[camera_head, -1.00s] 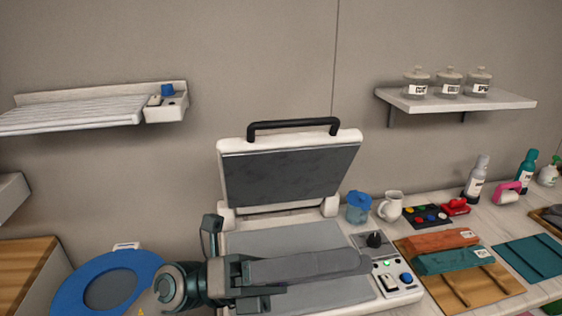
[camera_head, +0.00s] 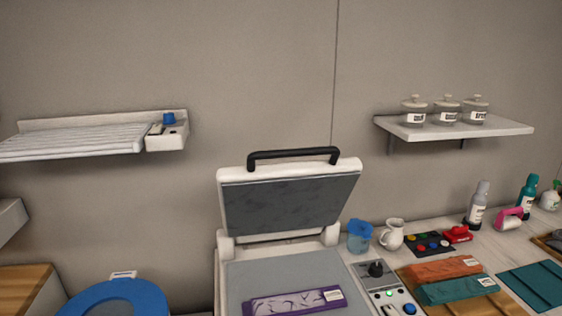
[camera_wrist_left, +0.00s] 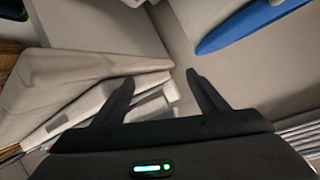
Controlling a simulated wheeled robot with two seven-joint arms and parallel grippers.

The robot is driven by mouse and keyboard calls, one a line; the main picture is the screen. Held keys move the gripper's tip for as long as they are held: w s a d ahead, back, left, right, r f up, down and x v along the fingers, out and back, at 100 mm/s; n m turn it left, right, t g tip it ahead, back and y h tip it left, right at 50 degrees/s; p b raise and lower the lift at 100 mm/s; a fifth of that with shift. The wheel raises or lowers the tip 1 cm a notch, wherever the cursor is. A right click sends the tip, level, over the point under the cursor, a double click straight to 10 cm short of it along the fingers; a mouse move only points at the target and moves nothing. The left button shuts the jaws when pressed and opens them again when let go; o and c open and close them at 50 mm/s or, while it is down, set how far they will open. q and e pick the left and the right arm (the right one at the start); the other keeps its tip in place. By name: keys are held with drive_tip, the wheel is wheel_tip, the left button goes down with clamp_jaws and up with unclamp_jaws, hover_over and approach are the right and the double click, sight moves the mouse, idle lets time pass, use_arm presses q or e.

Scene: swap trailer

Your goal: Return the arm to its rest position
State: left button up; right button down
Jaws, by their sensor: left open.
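My left gripper (camera_wrist_left: 160,95) shows in the left wrist view with its two dark fingers spread apart and nothing between them. Neither gripper nor arm shows in the head view. The head view shows an open press (camera_head: 310,262) with its lid raised and a black handle on top. A purple patterned folded item (camera_head: 292,301) with a white label lies on its grey lower plate.
A blue ring-shaped lid (camera_head: 115,295) is at lower left, and a blue part (camera_wrist_left: 245,25) shows in the wrist view. Right of the press are a blue cup (camera_head: 359,237), a white jug (camera_head: 392,234) and folded cloths (camera_head: 455,289). Two wall shelves hang above.

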use_arm(q)
drive_tip(key=s+a+f+n+g, duration=0.1)
drive_tip(key=s+f+g, duration=0.4)
drive_tip(key=s+f, duration=0.45)
drive_tip(key=s+a+f+n+g, duration=0.1)
drive_tip(key=s+f+g, duration=0.45)
drive_tip(key=s, duration=0.65)
drive_tip(key=s+f+p, duration=0.3)
drive_tip(key=f+p, duration=0.1)
drive_tip(key=f, duration=2.3)
drive_tip(key=s+a+f+g+p, duration=0.1)
drive_tip(key=s+f, duration=0.5)
drive_tip(key=s, duration=0.2)
drive_tip(key=s+a+f+g+p, duration=0.1)
drive_tip(key=s+a+f+p, duration=0.1)
drive_tip(key=s+f, duration=0.4)
drive_tip(key=s, duration=0.3)
drive_tip(key=shift+s+f, duration=0.2)
drive_tip(key=shift+f, duration=0.1)
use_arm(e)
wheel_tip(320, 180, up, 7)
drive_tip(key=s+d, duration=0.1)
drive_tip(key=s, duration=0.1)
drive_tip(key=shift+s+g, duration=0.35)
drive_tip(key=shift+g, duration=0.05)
